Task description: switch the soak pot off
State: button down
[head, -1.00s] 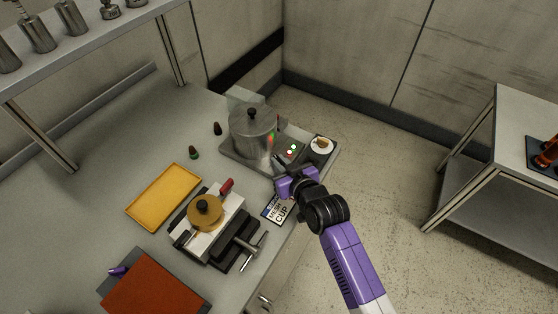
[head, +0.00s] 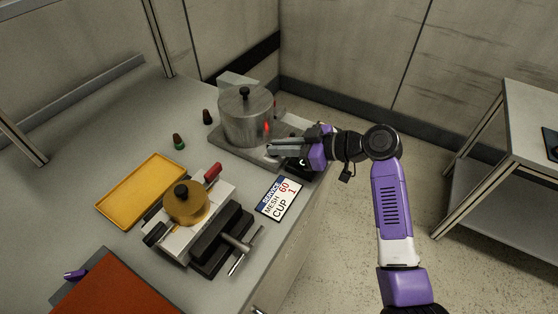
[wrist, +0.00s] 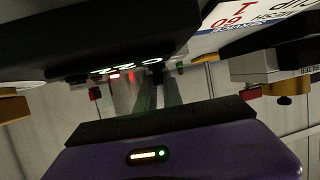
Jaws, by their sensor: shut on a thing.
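The soak pot (head: 246,120) is a lidded steel pot on a grey base at the back of the bench, with a red glow on its right side. My gripper (head: 272,149) lies level over the front right of that base, its fingers pointing left. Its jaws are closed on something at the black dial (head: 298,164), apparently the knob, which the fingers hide. Most of the control panel is hidden too. In the wrist view my fingers (wrist: 158,92) run close together below a dark part with pale markings; small red and green lights (wrist: 115,75) show beside them.
A label card (head: 280,198) lies in front of the pot base. A clamp fixture with a brass-coloured round part (head: 186,204), a yellow tray (head: 140,190) and two small dark stoppers (head: 178,142) are further left. A side table (head: 510,130) stands at right.

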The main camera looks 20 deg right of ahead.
jog(key=n+g+y+b, duration=0.1)
jog(key=b, duration=0.1)
jog(key=n+g+y+b, duration=0.1)
jog(key=n+b, duration=0.1)
jog(key=n+g+y+b, duration=0.1)
jog(key=g+b, duration=0.1)
jog(key=shift+w+d+f, duration=0.25)
jog(key=shift+w+f, duration=0.05)
jog(key=n+g+b, duration=0.3)
jog(key=shift+w+r+g+y, duration=0.1)
jog(key=shift+g+y, duration=0.2)
jog(key=shift+r+b, duration=0.1)
jog(key=shift+b, duration=0.2)
jog(key=c, duration=1.5)
grip_release()
jog(key=v, duration=0.7)
jog(key=shift+d+r, duration=0.1)
jog(key=shift+d, duration=0.25)
